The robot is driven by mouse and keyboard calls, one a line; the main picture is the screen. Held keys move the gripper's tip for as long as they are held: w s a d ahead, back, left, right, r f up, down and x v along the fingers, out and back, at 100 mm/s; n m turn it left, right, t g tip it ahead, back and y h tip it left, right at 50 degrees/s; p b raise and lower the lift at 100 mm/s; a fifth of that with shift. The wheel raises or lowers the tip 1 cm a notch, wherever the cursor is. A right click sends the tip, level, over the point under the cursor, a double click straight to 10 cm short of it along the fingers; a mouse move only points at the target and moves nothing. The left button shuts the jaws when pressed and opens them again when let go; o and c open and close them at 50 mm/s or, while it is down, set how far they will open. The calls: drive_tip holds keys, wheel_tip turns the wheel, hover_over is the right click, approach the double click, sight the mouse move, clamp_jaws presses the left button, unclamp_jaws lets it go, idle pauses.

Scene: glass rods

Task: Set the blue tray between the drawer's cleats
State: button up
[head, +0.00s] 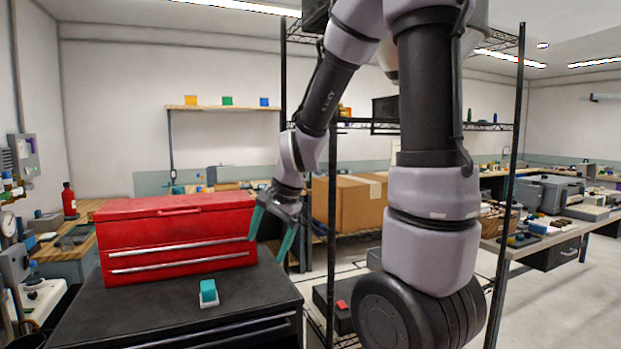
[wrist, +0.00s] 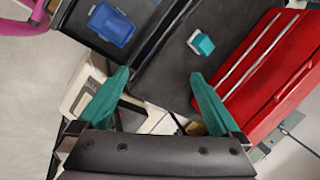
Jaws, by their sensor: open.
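The blue tray (wrist: 110,24) shows in the wrist view, lying in what looks like an open dark drawer (wrist: 76,18) at the upper left. I cannot make out the cleats, nor whether the tray sits between them. The head view does not show the tray. My gripper (wrist: 160,73) has its two teal fingers spread wide with nothing between them, apart from the tray and below it in the wrist view. In the head view my gripper (head: 266,249) hangs beside the right end of the red toolbox.
A red toolbox (head: 180,235) stands on the black cabinet top (head: 130,315). A teal block on a white base (head: 208,292) sits in front of it. Wire shelving with cardboard boxes (head: 350,203) stands to the right. A magenta object (wrist: 25,12) shows at the wrist view's upper left.

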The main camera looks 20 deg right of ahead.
drive_tip(key=s+d+r+n+t, duration=0.1)
drive_tip(key=s+d+r+n, duration=0.1)
drive_tip(key=s+r, duration=0.4)
drive_tip(key=s+d+r+n+t, duration=0.2)
drive_tip(key=s+r, duration=0.4)
drive_tip(key=r, duration=0.4)
drive_tip(key=d+n, duration=0.1)
drive_tip(key=n, duration=0.1)
drive_tip(key=shift+s+d+r+n+t+h, duration=0.2)
drive_tip(key=shift+r+n+t+h, duration=0.1)
drive_tip(key=shift+r+n+h, duration=0.1)
idle(0.6)
